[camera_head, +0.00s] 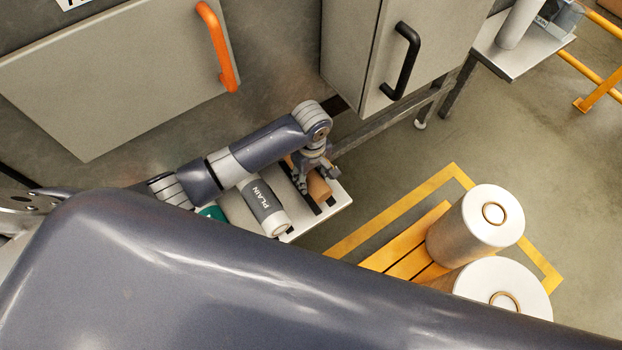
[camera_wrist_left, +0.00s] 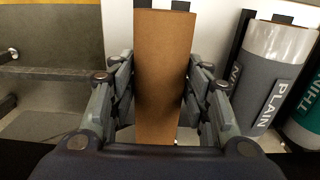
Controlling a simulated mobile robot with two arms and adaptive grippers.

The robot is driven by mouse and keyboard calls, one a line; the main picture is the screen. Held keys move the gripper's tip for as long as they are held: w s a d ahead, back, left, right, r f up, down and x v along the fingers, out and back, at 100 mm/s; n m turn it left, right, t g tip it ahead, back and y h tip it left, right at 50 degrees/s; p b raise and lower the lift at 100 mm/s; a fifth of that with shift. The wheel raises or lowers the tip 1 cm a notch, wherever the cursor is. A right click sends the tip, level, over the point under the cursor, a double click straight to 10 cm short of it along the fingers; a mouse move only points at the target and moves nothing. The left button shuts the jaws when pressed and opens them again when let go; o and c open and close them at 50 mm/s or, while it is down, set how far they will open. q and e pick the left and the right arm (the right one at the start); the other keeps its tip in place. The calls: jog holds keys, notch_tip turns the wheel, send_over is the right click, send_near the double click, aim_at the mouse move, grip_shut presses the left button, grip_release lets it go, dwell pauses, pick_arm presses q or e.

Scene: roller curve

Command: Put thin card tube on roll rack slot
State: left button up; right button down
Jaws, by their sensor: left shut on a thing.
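The thin card tube (camera_wrist_left: 163,75) is a plain brown tube. In the left wrist view it stands between the two fingers of my left gripper (camera_wrist_left: 160,88), which is shut on it. In the head view the tube (camera_head: 318,188) shows partly below my left gripper (camera_head: 312,176), over the white roll rack (camera_head: 336,206) with dark slot strips. From these views I cannot tell whether the tube rests in the slot or is held just above it. My right gripper is not in view.
A grey roll marked PLAIN (camera_head: 265,208) lies on the rack beside the tube, with a green roll (camera_head: 212,212) beyond it. Cabinets with an orange handle (camera_head: 217,46) and a black handle (camera_head: 402,60) stand behind. Large white rolls (camera_head: 470,225) sit on a yellow pallet (camera_head: 405,250) at right.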

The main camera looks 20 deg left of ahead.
pick_arm(q)
jog(key=shift+f, duration=0.45)
notch_tip(320, 180, down, 2)
jog(key=shift+w+f, duration=0.15)
jog(key=shift+f, duration=0.6)
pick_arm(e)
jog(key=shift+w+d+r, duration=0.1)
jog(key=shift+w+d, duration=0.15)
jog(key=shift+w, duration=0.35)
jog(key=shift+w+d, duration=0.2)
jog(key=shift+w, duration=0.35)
pick_arm(q)
jog(key=shift+f, duration=0.15)
jog(key=o, duration=1.2)
jog(key=shift+c, duration=0.2)
jog(key=shift+f, duration=0.1)
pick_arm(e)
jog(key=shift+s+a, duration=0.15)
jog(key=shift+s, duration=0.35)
